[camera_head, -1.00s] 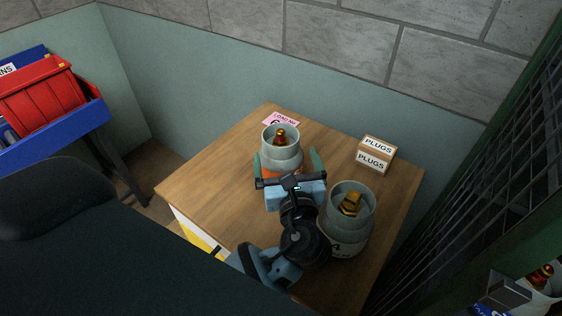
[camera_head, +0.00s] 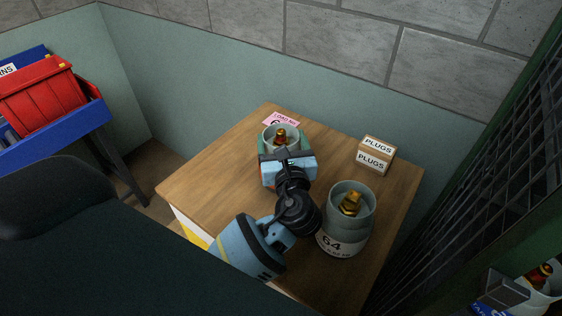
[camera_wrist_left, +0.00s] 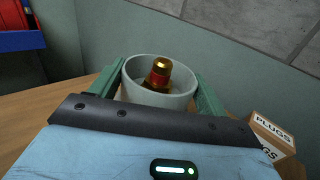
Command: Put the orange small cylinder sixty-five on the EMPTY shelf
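The small cylinder (camera_head: 281,132) stands upright at the back of the wooden table, with a grey collar and brass valve; it also shows in the left wrist view (camera_wrist_left: 160,88). Its lower body, with the orange band and any number, is mostly hidden behind my gripper. My left gripper (camera_head: 285,150) is low at the cylinder, its green fingers (camera_wrist_left: 155,85) on either side of the collar. The fingers look spread; contact is not clear. My right gripper is not in view. No empty shelf can be made out.
A second grey cylinder marked 64 (camera_head: 345,225) stands close right of my left arm. A PLUGS box (camera_head: 375,155) sits at the back right. A pink card (camera_head: 281,119) lies behind the small cylinder. A green mesh cage (camera_head: 450,190) borders the right, with another cylinder (camera_head: 541,282) inside.

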